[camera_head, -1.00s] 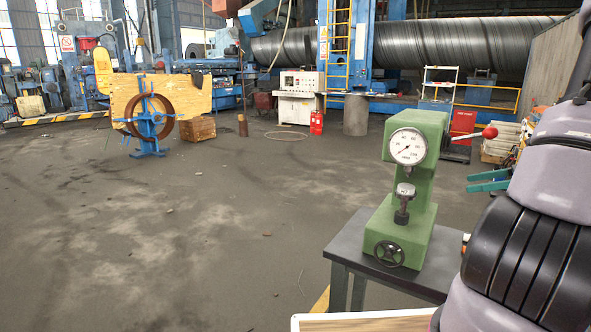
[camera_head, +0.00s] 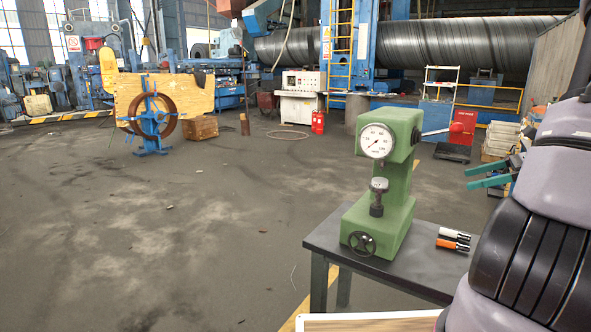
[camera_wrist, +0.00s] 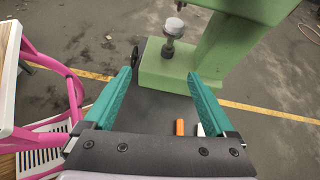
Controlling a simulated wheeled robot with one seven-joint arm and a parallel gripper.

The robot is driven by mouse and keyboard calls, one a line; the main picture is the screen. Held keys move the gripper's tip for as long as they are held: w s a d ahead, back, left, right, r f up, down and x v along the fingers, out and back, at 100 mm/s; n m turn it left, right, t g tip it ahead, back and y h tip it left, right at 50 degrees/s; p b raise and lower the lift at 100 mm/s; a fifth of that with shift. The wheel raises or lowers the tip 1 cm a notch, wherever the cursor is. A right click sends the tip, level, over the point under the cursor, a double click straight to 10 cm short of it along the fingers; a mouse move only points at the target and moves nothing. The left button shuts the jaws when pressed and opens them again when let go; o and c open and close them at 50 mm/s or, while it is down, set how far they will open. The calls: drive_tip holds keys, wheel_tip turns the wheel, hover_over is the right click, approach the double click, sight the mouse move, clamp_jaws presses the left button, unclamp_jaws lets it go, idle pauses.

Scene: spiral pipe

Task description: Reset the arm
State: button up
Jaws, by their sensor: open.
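My gripper (camera_wrist: 159,88) is open and empty in the wrist view, its two teal fingers spread apart above the dark table. In the head view my gripper (camera_head: 493,176) shows only in part at the right edge, to the right of the green tester. The green hardness tester (camera_head: 390,190) with a white dial stands upright on the dark table (camera_head: 405,270). Its base (camera_wrist: 165,70) is beyond my fingertips in the wrist view. Its lever with a red knob (camera_head: 456,127) sticks out to the right.
An orange marker (camera_head: 452,245) and a white marker (camera_head: 454,235) lie on the table right of the tester. A pink-framed item (camera_wrist: 75,85) stands left in the wrist view. A blue reel stand (camera_head: 151,125) is far left. The floor between is mostly clear.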

drive_tip(key=s+a+r+n+h, duration=0.4)
drive_tip(key=s+a+r+n, duration=0.2)
drive_tip(key=a+r+n, duration=0.3)
drive_tip(key=s+a+r+n+h, duration=0.4)
drive_tip(key=s+a+r+n, duration=0.2)
drive_tip(key=a+r+n, duration=0.3)
drive_tip(key=a, duration=0.3)
drive_tip(key=shift+s+a+r+n+t+h, duration=0.25)
drive_tip(key=shift+s+n+t+h, duration=0.05)
drive_tip(key=shift+s+n+h, duration=0.1)
